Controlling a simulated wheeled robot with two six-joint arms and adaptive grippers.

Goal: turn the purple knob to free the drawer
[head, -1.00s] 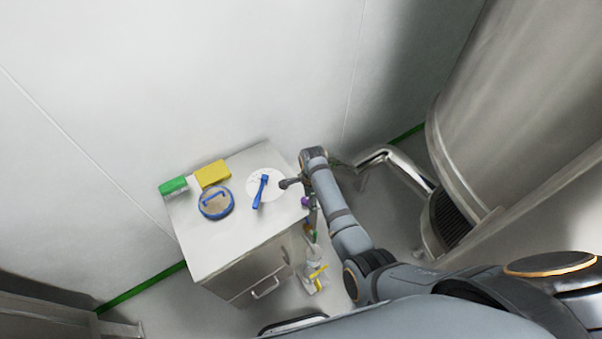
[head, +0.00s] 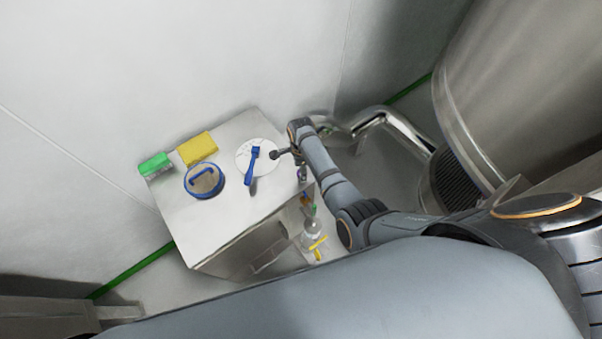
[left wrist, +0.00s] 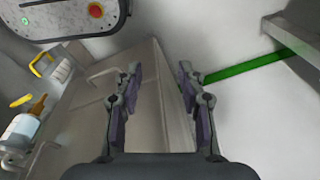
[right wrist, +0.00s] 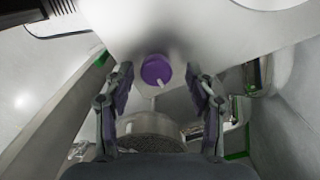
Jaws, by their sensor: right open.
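The purple knob (right wrist: 156,69) is on a pale metal face of the cabinet in the right wrist view, with a small light peg just below it. My right gripper (right wrist: 160,77) is open, its fingers on either side of the knob in the picture; I cannot tell whether they touch it. My left gripper (left wrist: 159,68) is open and empty, pointing toward the cabinet front.
On the cabinet top (head: 215,225) are a blue-rimmed round container (head: 204,181), a yellow block (head: 197,148), a green brush (head: 155,164) and a blue scoop (head: 251,168) on a white disc. Bottles (head: 312,231) stand at its right side. A large steel vessel (head: 520,90) is at right.

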